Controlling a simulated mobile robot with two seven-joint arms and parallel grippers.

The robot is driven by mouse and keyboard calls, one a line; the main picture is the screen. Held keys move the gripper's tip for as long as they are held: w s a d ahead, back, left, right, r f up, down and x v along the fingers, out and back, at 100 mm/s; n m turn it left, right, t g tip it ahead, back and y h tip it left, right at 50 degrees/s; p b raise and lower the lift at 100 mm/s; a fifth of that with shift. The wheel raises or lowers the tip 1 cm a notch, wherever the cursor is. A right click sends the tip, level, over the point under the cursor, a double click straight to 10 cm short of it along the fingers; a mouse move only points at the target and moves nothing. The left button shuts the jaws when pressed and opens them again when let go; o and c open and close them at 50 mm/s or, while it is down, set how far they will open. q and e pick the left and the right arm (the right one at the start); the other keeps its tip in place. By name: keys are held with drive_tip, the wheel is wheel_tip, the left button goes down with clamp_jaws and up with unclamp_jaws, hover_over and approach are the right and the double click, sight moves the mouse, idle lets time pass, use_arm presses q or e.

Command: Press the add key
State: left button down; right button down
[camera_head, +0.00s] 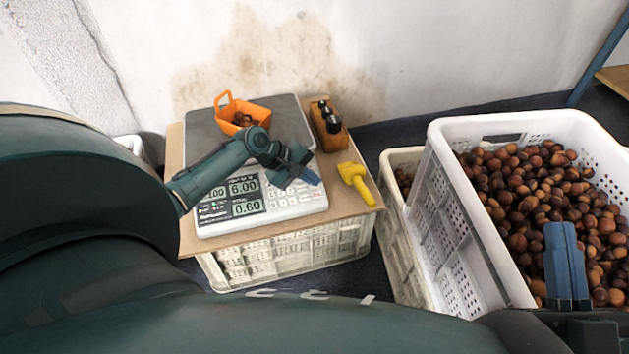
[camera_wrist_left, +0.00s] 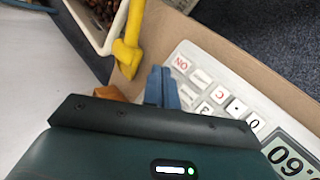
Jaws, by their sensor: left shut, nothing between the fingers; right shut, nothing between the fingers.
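A white scale (camera_head: 262,208) stands with its display and keypad facing me. Its display shows 6.00 and 0.60. The keypad (camera_head: 283,196) is partly covered by my left gripper (camera_head: 311,178), which is shut and empty over the keypad's right side. In the left wrist view the shut blue fingers (camera_wrist_left: 161,84) lie beside keys (camera_wrist_left: 215,92) marked ON, C and 0. I cannot make out the add key, nor whether the fingertips touch the panel. My right gripper (camera_head: 564,262) is shut and empty, above the chestnuts at the right.
An orange basket (camera_head: 243,113) with chestnuts sits on the scale's pan (camera_head: 200,137). A yellow tool (camera_head: 356,182) and a wooden block with a black top (camera_head: 328,126) lie right of the scale. A white crate (camera_head: 458,235) of chestnuts (camera_head: 540,195) stands further right.

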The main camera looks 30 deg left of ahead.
use_arm(q)
drive_tip(key=r+p, duration=0.1)
drive_tip(key=p, duration=0.1)
drive_tip(key=r+p, duration=0.1)
drive_tip(key=shift+s+d+r+p, duration=0.2)
drive_tip(key=shift+d+r+p, duration=0.1)
drive_tip(key=shift+r+p, duration=0.1)
drive_tip(key=p, duration=0.1)
drive_tip(key=r+p, duration=0.2)
drive_tip(key=shift+s+d, duration=0.25)
use_arm(e)
drive_tip(key=f+h, duration=0.1)
drive_tip(key=s+f+g+h, duration=0.1)
drive_tip(key=f, duration=0.1)
drive_tip(key=d+f+g+h, duration=0.1)
drive_tip(key=f, duration=0.1)
drive_tip(key=shift+s+f+m, duration=0.1)
drive_tip(key=shift+s+m, duration=0.05)
drive_tip(key=shift+m, duration=0.15)
idle(1.1)
